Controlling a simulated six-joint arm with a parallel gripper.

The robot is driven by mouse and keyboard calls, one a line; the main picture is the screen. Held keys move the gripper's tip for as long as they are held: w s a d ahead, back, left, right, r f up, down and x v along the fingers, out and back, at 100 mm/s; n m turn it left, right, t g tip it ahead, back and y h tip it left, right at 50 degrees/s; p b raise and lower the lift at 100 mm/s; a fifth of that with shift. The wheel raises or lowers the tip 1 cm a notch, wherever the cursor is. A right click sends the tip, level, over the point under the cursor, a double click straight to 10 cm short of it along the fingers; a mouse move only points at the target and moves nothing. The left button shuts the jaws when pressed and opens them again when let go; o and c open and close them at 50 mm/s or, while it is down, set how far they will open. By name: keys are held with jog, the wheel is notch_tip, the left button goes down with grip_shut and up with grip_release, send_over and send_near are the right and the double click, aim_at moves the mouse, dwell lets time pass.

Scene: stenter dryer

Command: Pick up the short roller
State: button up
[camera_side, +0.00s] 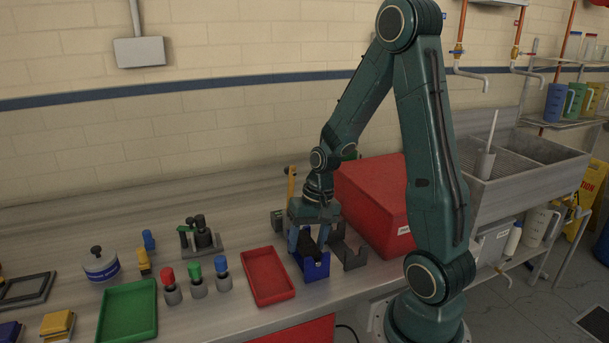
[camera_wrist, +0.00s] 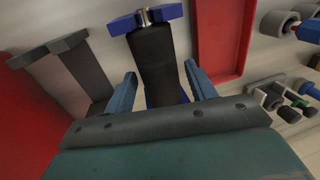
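The short roller (camera_wrist: 158,55) is a dark cylinder with a small metal end pin. In the wrist view it lies lengthwise in a blue cradle (camera_wrist: 122,25). In the side view the blue cradle (camera_side: 314,271) stands near the bench's front edge, and the roller is mostly hidden by my gripper. My gripper (camera_side: 308,246) points down over the cradle. In the wrist view its blue fingers (camera_wrist: 160,74) are apart, one on each side of the roller, with a narrow gap seeming to show at each side. The roller's near end is hidden by my gripper's body.
A grey cradle (camera_side: 352,257) stands close on the right, with a large red box (camera_side: 375,195) behind it. A red tray (camera_side: 267,275) lies close on the left. Beyond it are several colour-topped pegs (camera_side: 197,282) and a green tray (camera_side: 128,312).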

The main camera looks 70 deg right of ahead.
aim_at(308, 238)
jog(key=c, duration=1)
jog(key=shift+o, duration=0.2)
jog(key=shift+r, duration=0.1)
notch_tip(308, 238, up, 20)
dwell(0.4)
